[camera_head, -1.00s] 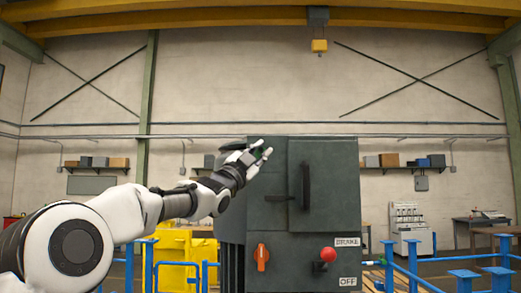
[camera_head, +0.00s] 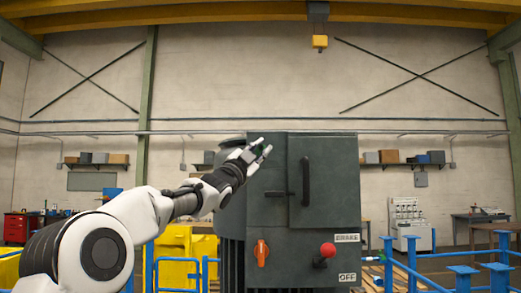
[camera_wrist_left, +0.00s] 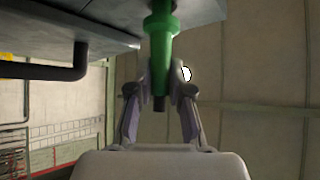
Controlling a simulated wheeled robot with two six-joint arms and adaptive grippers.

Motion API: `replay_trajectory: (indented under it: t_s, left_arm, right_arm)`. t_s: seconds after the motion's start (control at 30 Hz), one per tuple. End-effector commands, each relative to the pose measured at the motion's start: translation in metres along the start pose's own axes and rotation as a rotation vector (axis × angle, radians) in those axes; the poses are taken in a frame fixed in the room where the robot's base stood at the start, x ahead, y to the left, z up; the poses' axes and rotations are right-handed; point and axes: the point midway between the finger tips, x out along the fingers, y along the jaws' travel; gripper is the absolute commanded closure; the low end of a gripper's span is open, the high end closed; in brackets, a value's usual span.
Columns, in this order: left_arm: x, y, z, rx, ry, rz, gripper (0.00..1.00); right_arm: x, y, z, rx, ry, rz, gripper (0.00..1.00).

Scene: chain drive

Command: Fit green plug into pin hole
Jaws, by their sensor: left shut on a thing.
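My left gripper (camera_head: 258,153) is raised at the upper left front of a dark grey cabinet (camera_head: 325,215). In the left wrist view my left gripper (camera_wrist_left: 158,92) is shut on a green plug (camera_wrist_left: 160,45), with a finger on each side of it. The plug has a wide collar at the top and a dark narrow end below. It overlaps the cabinet's edge in that view; whether they touch I cannot tell. In the head view I cannot make out the plug. I cannot make out the pin hole. My right gripper is not in view.
The cabinet front carries a vertical black handle (camera_head: 306,182), an orange switch (camera_head: 261,253) and a red button (camera_head: 328,250). Blue railings (camera_head: 410,262) stand at the lower right. A yellow bin (camera_head: 175,262) stands at the lower left. Space above the cabinet is clear.

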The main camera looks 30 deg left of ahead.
Motion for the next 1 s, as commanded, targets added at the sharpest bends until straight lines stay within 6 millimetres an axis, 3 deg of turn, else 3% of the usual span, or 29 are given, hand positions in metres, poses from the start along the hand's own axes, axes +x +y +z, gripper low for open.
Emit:
replay_trajectory:
  t_s: [0.63,0.67,0.73,1.0]
  left_arm:
    - [0.011,0.0,0.012,0.001,0.0,-0.001,1.0]
    - [0.011,-0.001,0.012,0.0,0.001,-0.001,0.78]
    - [0.011,-0.001,0.012,0.0,0.001,-0.001,0.53]
    - [0.011,0.0,0.012,0.0,0.0,0.0,0.52]
  right_arm:
    - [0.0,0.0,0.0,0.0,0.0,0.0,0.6]
    - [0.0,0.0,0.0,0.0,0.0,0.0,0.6]
    - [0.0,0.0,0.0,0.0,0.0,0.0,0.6]
    - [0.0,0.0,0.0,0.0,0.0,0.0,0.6]
